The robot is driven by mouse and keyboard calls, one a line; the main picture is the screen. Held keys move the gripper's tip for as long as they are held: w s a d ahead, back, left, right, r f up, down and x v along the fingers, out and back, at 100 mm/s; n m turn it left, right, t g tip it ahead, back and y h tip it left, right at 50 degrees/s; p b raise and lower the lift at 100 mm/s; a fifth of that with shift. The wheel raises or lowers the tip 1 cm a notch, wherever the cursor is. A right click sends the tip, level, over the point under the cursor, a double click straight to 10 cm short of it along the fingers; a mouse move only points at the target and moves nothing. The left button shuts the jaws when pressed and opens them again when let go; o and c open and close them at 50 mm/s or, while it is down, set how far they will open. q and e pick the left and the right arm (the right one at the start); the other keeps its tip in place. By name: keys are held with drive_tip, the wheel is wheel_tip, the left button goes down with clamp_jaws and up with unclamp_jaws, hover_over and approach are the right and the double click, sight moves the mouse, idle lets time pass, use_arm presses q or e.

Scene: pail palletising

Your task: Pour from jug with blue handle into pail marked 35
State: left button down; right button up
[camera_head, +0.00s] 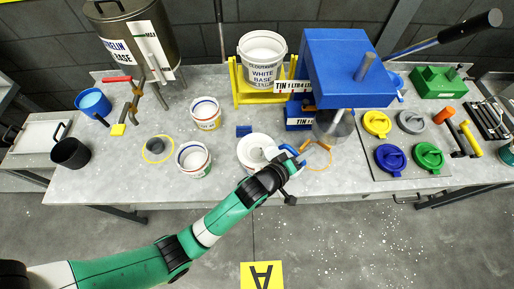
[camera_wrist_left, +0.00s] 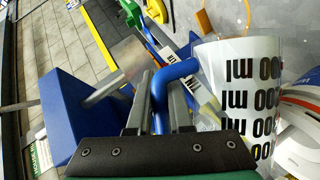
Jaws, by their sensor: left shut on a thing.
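My left gripper (camera_head: 289,160) is shut on the blue handle of a jug. The blue handle (camera_head: 289,149) shows just past the fingers in the head view, and the jug's body is hard to tell there from the white pail behind it. In the left wrist view the jug (camera_wrist_left: 238,85) is pale with black "ml" marks, and the fingers (camera_wrist_left: 151,90) close on its handle. A white pail (camera_head: 249,147) stands at or just under the jug. Two more white pails, one further back (camera_head: 207,120) and one nearer (camera_head: 193,165), stand to the left. I cannot read 35 on any.
A blue machine (camera_head: 335,65) stands behind and right of the gripper. A "WHITE BASE" pail (camera_head: 263,72) sits on a yellow stand (camera_head: 236,80). Coloured lids (camera_head: 390,158) lie at right. A blue cup (camera_head: 93,102), black cup (camera_head: 70,153) and large drum (camera_head: 140,42) are at left.

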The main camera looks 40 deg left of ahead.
use_arm(q)
drive_tip(key=shift+s+a+r+n+h, duration=0.1)
drive_tip(key=shift+a+r+n+h, duration=0.1)
drive_tip(key=shift+a+r+n, duration=0.25)
drive_tip(key=shift+a+r+n+h, duration=0.15)
drive_tip(key=shift+r+n+h, duration=0.1)
drive_tip(key=shift+r, duration=0.35)
idle(2.0)
drive_tip(key=shift+s+a+r+n+t+h, duration=0.2)
drive_tip(key=shift+a+r+n+t, duration=0.15)
drive_tip(key=shift+a, duration=0.4)
drive_tip(key=shift+s+a+r+n+t+h, duration=0.2)
drive_tip(key=shift+a+r, duration=0.25)
drive_tip(key=shift+a, duration=0.3)
idle(1.1)
drive_tip(key=shift+s+a+r+n+t+h, duration=0.1)
drive_tip(key=shift+a+r+n+t+h, duration=0.15)
drive_tip(key=shift+a+r+n, duration=0.35)
drive_tip(key=shift+a+r+n+t+h, duration=0.1)
drive_tip(key=shift+a+r+n+h, duration=0.1)
drive_tip(key=shift+a+r+n, duration=0.4)
idle(1.2)
